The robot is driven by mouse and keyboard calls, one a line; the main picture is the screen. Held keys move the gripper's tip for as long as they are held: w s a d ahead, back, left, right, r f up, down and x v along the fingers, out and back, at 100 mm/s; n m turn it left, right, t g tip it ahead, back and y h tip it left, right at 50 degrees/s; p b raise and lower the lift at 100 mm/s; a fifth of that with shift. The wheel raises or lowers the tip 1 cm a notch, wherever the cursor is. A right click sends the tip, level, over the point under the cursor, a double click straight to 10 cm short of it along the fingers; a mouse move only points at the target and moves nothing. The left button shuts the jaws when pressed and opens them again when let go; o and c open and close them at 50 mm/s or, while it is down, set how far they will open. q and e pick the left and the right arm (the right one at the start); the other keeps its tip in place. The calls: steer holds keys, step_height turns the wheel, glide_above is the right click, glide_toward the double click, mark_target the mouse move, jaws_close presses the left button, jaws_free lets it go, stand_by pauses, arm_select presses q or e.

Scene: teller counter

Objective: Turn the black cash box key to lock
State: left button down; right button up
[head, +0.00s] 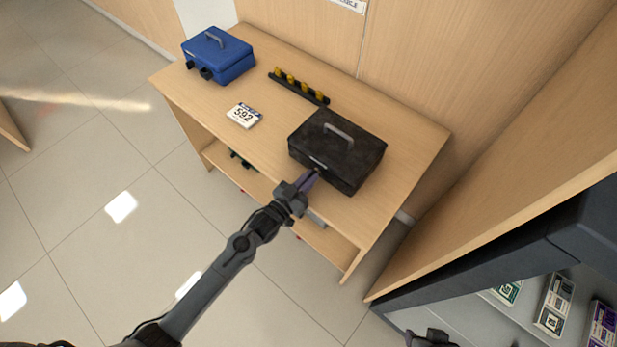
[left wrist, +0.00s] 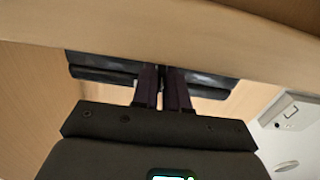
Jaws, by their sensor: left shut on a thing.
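The black cash box (head: 345,152) sits closed at the right part of the wooden counter, its grey handle (head: 338,134) on the lid. My left gripper (head: 313,176) reaches its front face, with the fingertips at the lock area. The fingers are close together, shut on the key, which is too small and covered to make out. In the left wrist view the two dark purple fingers (left wrist: 162,86) point away from the camera, nearly together. My right gripper (head: 430,338) shows only in part at the bottom edge, and its jaws cannot be made out.
A blue cash box (head: 218,58) stands at the counter's far left. A black rack with several yellow knobs (head: 299,86) lies near the wall. A white 592 card (head: 243,115) lies left of the black box. A lower shelf (head: 245,176) runs beneath the counter.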

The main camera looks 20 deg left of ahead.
stand_by(0.3)
arm_select(q)
steer(key=c, duration=1.2)
jaws_free()
steer(key=shift+c, duration=0.2)
steer(key=shift+s, duration=0.1)
steer(key=p+v, duration=0.1)
steer(key=v, duration=0.9)
steer(key=shift+s+p, duration=0.3)
